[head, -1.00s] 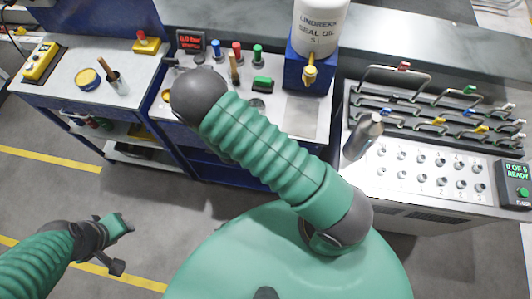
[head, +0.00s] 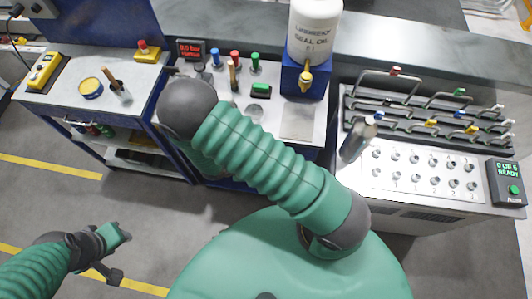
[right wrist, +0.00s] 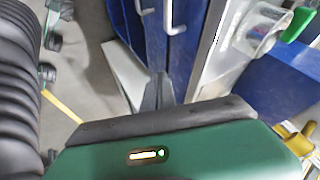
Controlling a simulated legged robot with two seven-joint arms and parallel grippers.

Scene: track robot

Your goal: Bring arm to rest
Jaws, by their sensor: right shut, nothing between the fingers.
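My right arm (head: 265,165), green with dark joints, crosses the middle of the head view from the lower right to its elbow over the middle bench. The arm's far end and my right gripper are hidden in the head view. In the right wrist view my right gripper (right wrist: 157,92) shows dark narrow fingers, shut and empty, in front of blue cabinet doors (right wrist: 165,35). My left gripper (head: 121,254) is at the lower left of the head view, open and empty above the grey floor.
A left bench (head: 60,100) holds a yellow device and a yellow tin. The middle bench (head: 300,118) carries coloured knobs and a white seal oil bottle (head: 315,30). A metal rack (head: 425,120) with handles and sockets stands at right. The floor at lower left (head: 60,205) is clear.

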